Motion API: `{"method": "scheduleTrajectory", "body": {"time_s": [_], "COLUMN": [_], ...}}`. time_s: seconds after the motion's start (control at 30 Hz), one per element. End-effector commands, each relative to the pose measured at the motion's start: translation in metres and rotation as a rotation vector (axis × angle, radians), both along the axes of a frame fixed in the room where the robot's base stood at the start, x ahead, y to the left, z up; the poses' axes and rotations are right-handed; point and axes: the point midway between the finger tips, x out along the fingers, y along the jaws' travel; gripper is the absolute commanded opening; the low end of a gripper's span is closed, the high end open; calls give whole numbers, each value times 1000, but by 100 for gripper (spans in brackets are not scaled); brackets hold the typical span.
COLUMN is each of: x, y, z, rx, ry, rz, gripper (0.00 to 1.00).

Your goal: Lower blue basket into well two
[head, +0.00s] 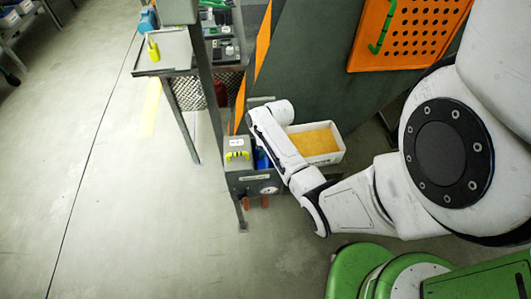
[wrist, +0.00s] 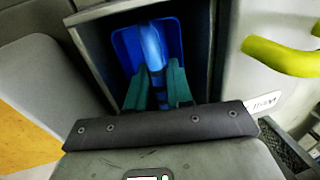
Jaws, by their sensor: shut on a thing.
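The blue basket (wrist: 128,45) shows in the wrist view inside the square opening of a grey well (wrist: 89,50), with the well's walls around it. How deep it sits is not clear. My gripper (wrist: 157,80) is shut on the basket's upright blue handle, with one dark green finger on each side. In the head view only a small part of the blue basket (head: 262,160) shows between my arm and the grey machine (head: 240,178). My fingers are hidden there by my arm. No well number is readable.
A yellow handle (wrist: 285,57) is close to the right of the opening; it also shows in the head view (head: 238,156). A white tray with orange-yellow contents (head: 340,157) is right of my forearm. A workbench (head: 165,50) stands farther back. Open floor lies left.

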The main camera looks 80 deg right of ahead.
Motion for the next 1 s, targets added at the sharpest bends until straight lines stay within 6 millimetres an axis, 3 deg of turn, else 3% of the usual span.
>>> {"method": "scheduleTrajectory", "body": {"time_s": [1.0], "x": [0], "y": [0], "z": [-13], "rx": [0], "ry": [0], "rz": [0], "gripper": [0]}}
